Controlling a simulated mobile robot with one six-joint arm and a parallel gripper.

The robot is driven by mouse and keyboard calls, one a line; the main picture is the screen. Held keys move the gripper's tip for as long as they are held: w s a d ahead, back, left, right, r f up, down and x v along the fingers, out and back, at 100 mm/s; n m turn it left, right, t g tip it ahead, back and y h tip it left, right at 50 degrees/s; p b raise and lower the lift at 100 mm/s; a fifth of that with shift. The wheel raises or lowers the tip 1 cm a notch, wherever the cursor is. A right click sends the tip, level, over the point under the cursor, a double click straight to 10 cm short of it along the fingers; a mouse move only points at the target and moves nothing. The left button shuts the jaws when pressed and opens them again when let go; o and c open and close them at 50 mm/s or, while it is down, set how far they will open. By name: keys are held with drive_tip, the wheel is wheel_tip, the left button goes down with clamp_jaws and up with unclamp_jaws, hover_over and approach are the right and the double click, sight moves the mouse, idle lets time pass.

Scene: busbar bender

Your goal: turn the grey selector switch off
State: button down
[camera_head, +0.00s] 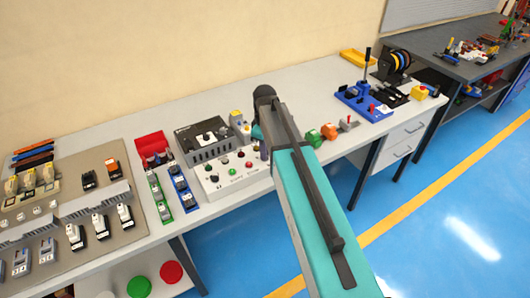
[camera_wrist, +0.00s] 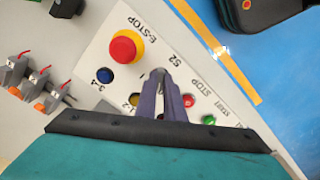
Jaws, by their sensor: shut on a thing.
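The white control panel (camera_wrist: 100,60) fills the middle of the wrist view. My gripper (camera_wrist: 161,84) is over it, with both dark fingers close together. They are shut on the grey selector switch (camera_wrist: 158,73), beside the printed S2. The fingers hide most of the switch, so its pointing direction cannot be read. In the head view the panel (camera_head: 211,190) stands near the table's front edge. My arm covers its right end, and the switch cannot be made out there.
A red E-STOP button (camera_wrist: 124,47) sits close to the fingers. A blue button (camera_wrist: 104,75), a red STOP button (camera_wrist: 189,100) and a green START button (camera_wrist: 208,119) are on the panel. Orange and green blocks lie right of my arm.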

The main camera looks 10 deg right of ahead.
drive_tip(key=shift+n, duration=1)
drive_tip(key=c, duration=1.9)
unclamp_jaws()
drive_tip(key=shift+o, duration=0.2)
drive_tip(key=shift+r, duration=0.1)
wheel_tip(320, 180, up, 14)
drive_tip(key=b, duration=0.3)
drive_tip(key=shift+f, duration=0.25)
